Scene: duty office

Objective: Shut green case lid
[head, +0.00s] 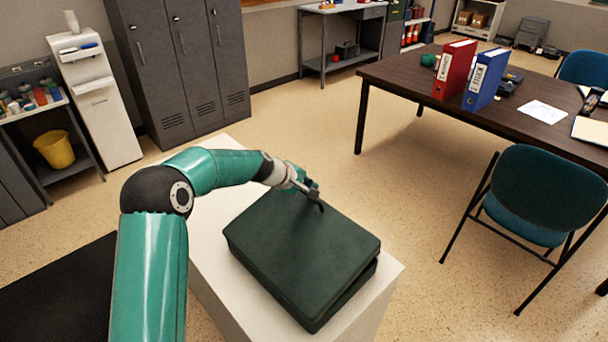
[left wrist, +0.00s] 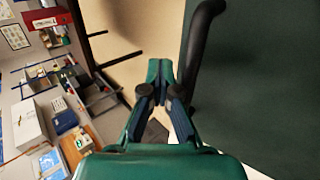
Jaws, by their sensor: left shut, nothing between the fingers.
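The dark green case (head: 300,250) lies on a white pedestal. Its lid is down over the base, with a dark gap between lid and base along the right side, so it looks slightly ajar. My left gripper (head: 314,192) is at the lid's far edge, shut and empty. In the left wrist view the closed fingers (left wrist: 162,75) are beside a black curved bar (left wrist: 199,40), probably the case handle, with the dark green lid surface (left wrist: 265,80) to the right. I cannot tell whether the fingers touch the case. My right gripper is not in view.
The white pedestal top (head: 212,215) has bare room left of the case. A dark table (head: 400,78) with red (head: 455,68) and blue (head: 485,80) binders stands at the back right, with a teal chair (head: 545,195) before it. Grey lockers (head: 180,65) stand behind.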

